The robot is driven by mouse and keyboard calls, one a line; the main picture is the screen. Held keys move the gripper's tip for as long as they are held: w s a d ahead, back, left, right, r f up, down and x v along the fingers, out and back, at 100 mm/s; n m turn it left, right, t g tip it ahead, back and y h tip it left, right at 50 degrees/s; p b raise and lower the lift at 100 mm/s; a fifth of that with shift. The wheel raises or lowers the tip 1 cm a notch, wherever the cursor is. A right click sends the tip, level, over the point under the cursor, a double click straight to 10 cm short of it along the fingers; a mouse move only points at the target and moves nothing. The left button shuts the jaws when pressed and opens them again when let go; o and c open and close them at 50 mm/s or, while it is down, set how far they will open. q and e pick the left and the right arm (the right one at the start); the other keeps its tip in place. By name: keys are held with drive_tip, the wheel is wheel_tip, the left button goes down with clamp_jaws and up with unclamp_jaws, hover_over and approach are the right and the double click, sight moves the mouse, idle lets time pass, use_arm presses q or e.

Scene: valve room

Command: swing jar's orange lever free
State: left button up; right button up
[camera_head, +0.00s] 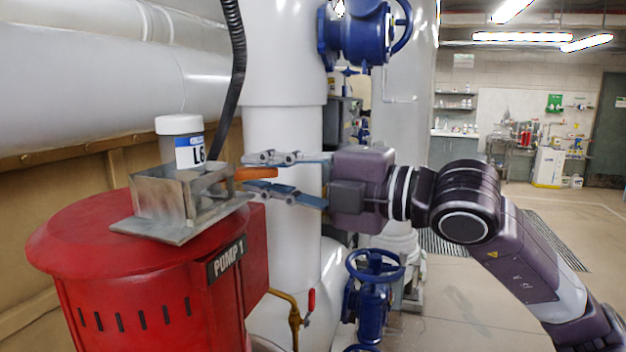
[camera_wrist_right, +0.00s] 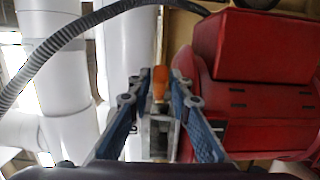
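The jar (camera_head: 181,141) has a grey body, a white lid and a blue-and-white label. It stands upright in a metal holder (camera_head: 160,204) on top of the red pump. The orange lever (camera_head: 256,173) sticks out from the holder's right side, toward my right gripper. It also shows in the right wrist view (camera_wrist_right: 160,83). My right gripper (camera_head: 262,177) comes in from the right, its blue-grey fingers apart above and below the lever in the head view. In the wrist view the lever lies between the fingertips, with no clear contact. My left gripper is not in view.
The red pump (camera_head: 110,250) with a "PUMP 1" plate carries the holder. A thick white pipe (camera_head: 283,80) stands close behind my right gripper, and a black hose (camera_head: 234,70) hangs behind the jar. Blue valves (camera_head: 372,290) are below right. The floor at right is open.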

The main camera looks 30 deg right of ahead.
drive_tip(key=shift+s+d+f, duration=0.1)
drive_tip(key=shift+s+d, duration=0.3)
drive_tip(key=shift+s, duration=0.15)
drive_tip(key=shift+v, duration=1.05)
drive_tip(key=v, duration=0.7)
drive_tip(key=shift+s, duration=0.35)
drive_tip(key=shift+d, duration=0.1)
drive_tip(key=shift+c, duration=0.3)
